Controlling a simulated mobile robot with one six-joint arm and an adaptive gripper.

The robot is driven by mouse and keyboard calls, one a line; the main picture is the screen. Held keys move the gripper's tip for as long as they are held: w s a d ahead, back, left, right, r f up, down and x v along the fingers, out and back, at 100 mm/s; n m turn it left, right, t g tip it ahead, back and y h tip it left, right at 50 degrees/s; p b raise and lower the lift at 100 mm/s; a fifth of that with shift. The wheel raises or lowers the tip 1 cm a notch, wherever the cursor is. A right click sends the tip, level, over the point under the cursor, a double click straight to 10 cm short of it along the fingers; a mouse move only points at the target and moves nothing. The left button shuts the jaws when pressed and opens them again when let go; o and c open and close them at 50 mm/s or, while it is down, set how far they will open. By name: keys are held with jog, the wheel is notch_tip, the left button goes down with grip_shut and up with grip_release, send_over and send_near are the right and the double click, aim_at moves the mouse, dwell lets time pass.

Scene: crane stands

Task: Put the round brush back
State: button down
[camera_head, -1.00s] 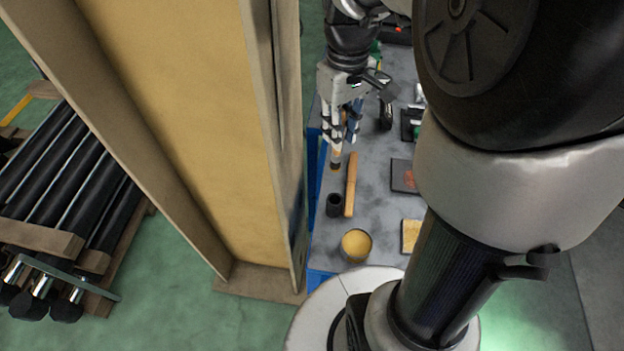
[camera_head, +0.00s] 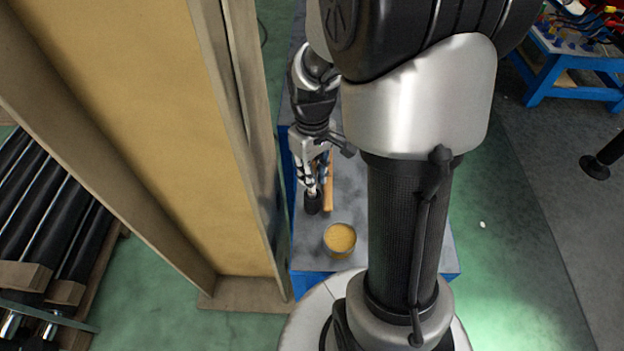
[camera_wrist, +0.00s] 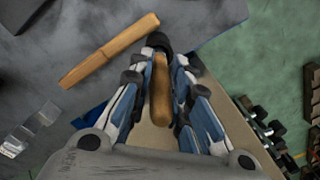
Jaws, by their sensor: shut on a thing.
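My gripper (camera_head: 311,187) is shut on the round brush and points down over the table. In the wrist view the brush's wooden handle (camera_wrist: 161,92) runs between the blue-and-white fingers. A small black cup (camera_head: 313,205) stands on the table right under the fingertips. It also shows in the wrist view, as a dark round shape (camera_wrist: 158,41) at the far end of the handle. I cannot tell whether the brush's end is inside the cup or just above it. In the head view the fingers hide most of the brush.
A wooden stick (camera_wrist: 110,50) lies on the grey table (camera_head: 303,245) close beside the cup. A round can with a yellow top (camera_head: 340,239) stands nearer the front edge. A tall wooden-framed panel (camera_head: 130,130) rises close along the table's left side.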

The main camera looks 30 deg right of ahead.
notch_tip(320, 180, down, 2)
jog(key=shift+f, duration=0.1)
jog(key=c, duration=1.9)
grip_release()
jog(key=shift+f+b, duration=0.1)
jog(key=shift+b, duration=0.2)
jog(key=shift+c, duration=0.2)
jog(key=o, duration=0.4)
